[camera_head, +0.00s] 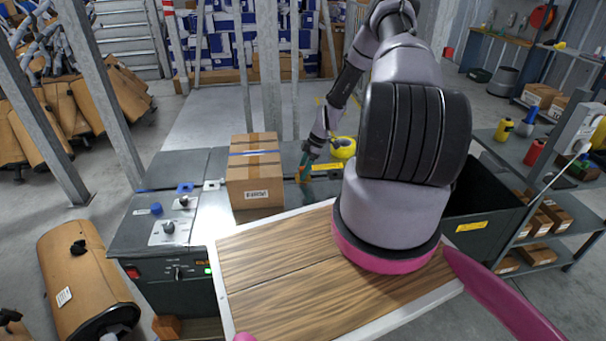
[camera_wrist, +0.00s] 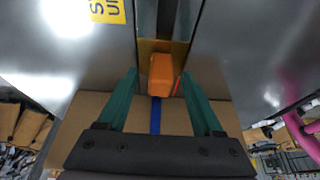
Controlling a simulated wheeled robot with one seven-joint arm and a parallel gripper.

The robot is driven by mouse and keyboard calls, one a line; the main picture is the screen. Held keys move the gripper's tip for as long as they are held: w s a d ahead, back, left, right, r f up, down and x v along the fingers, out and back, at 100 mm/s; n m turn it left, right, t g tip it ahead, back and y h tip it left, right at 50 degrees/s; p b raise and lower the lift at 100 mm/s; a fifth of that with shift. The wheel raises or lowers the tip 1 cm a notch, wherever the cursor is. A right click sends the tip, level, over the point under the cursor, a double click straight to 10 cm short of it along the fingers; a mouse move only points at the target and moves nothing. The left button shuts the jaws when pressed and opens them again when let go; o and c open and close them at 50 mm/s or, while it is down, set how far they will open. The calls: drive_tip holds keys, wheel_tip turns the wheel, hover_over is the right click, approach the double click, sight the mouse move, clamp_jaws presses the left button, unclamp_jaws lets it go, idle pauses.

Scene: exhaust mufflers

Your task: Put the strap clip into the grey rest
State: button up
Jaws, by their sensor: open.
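An orange block (camera_wrist: 160,75), which looks like the strap clip, shows in the wrist view in line with a blue strap (camera_wrist: 155,117) on a cardboard box. My gripper (camera_wrist: 158,80) has its two teal fingers apart, one on each side of the block, with gaps between; whether they touch it is not clear. In the head view my gripper (camera_head: 305,172) is low over the bench, just right of the box (camera_head: 255,185), and the clip cannot be made out clearly. A small pale grey square piece (camera_head: 211,185), perhaps the grey rest, lies on the bench left of the box.
Knobs and a panel (camera_head: 168,232) are at the bench's left front. A yellow round item (camera_head: 343,147) is behind my gripper. A wooden-topped board (camera_head: 270,290) is in front, and a dark bin (camera_head: 480,205) at right.

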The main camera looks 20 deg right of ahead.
sight(303, 167)
clamp_jaws()
wheel_tip(303, 167, up, 10)
drive_tip(key=shift+r, duration=0.1)
idle(0.6)
